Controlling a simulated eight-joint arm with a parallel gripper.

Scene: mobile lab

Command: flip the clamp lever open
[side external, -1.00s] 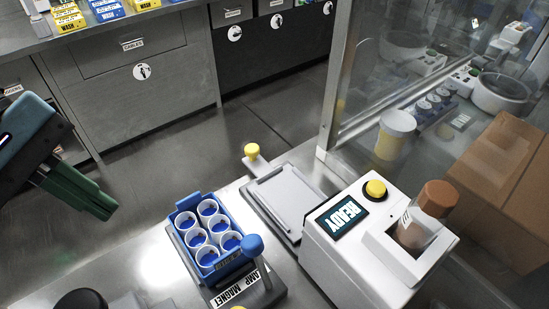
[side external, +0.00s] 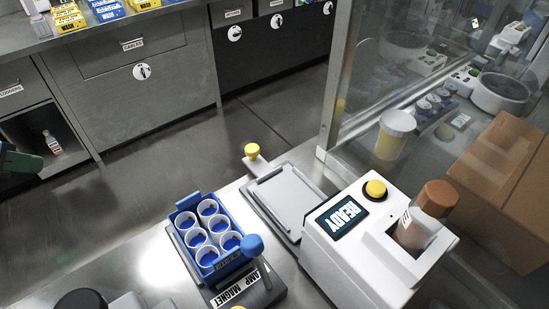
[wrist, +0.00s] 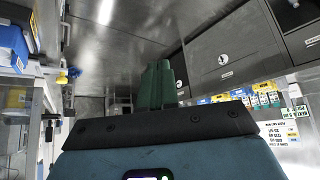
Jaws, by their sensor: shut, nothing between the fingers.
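A lever with a blue round knob (side external: 253,246) stands upright, tilted slightly, at the front right corner of a dark base. The base carries a label reading "AMP MAGNET" (side external: 240,290), its start cut off or hidden. A blue rack (side external: 184,197) with several white cups of blue contents sits on that base. A yellow-knobbed handle (side external: 251,150) sticks out from a grey flat plate (side external: 290,200) behind it. My gripper's green fingers (wrist: 157,85) are shut and empty in the wrist view. In the side view only a green finger end (side external: 22,161) shows at the left edge, far from the lever.
Open floor (side external: 180,150) lies between bench and cabinets.

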